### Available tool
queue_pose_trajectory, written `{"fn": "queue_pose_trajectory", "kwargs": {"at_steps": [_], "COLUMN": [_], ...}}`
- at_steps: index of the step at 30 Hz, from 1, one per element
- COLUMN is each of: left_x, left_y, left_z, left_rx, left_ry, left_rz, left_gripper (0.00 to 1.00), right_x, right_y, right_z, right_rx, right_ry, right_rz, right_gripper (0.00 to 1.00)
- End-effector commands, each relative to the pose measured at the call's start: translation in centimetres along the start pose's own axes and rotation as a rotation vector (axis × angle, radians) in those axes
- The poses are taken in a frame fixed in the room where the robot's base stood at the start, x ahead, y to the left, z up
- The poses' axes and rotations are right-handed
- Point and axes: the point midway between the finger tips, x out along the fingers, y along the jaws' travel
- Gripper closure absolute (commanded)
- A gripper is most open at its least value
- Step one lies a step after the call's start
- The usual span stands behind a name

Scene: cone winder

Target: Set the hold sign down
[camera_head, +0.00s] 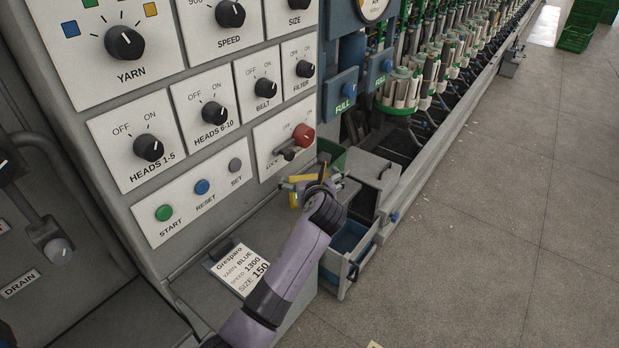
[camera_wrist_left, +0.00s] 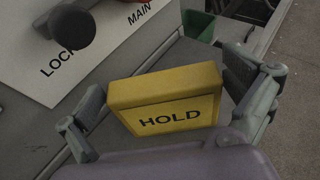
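The hold sign (camera_wrist_left: 170,112) is a yellow block with HOLD in black on its face. In the left wrist view it stands upright over the grey ledge, between the spread fingers of my left gripper. A narrow gap shows beside its left side; the right finger is close to its right side. In the head view, the sign (camera_head: 308,178) is a small yellow patch, partly hidden by my left gripper (camera_head: 311,187), in front of the panel's lower right corner. Its bottom edge is hidden, so contact with the ledge is unclear. My right gripper is out of view.
The control panel (camera_head: 200,165), with knobs and a red-handled lock switch (camera_head: 303,135), rises behind the ledge. A white order card (camera_head: 240,268) lies left of my arm. A green bin (camera_head: 331,153) and an open drawer (camera_head: 350,245) are to the right. Open floor lies farther right.

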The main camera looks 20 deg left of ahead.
Motion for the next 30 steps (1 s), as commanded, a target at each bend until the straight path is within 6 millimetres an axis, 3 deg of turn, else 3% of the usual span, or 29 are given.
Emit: {"fn": "queue_pose_trajectory", "kwargs": {"at_steps": [10,24,30], "left_x": [-1.1,-10.1,-11.9], "left_y": [0.0,0.0,0.0], "left_z": [0.2,0.1,0.2], "left_rx": [-0.001,-0.002,-0.001], "left_ry": [-0.001,-0.001,-0.001], "left_rz": [-0.001,-0.001,0.000], "left_gripper": [0.00,0.00,0.00], "right_x": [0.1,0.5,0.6], "right_y": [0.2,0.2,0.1], "right_z": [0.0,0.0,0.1], "right_rx": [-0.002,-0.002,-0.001], "right_ry": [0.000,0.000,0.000], "right_rz": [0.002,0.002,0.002], "right_gripper": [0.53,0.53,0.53]}}
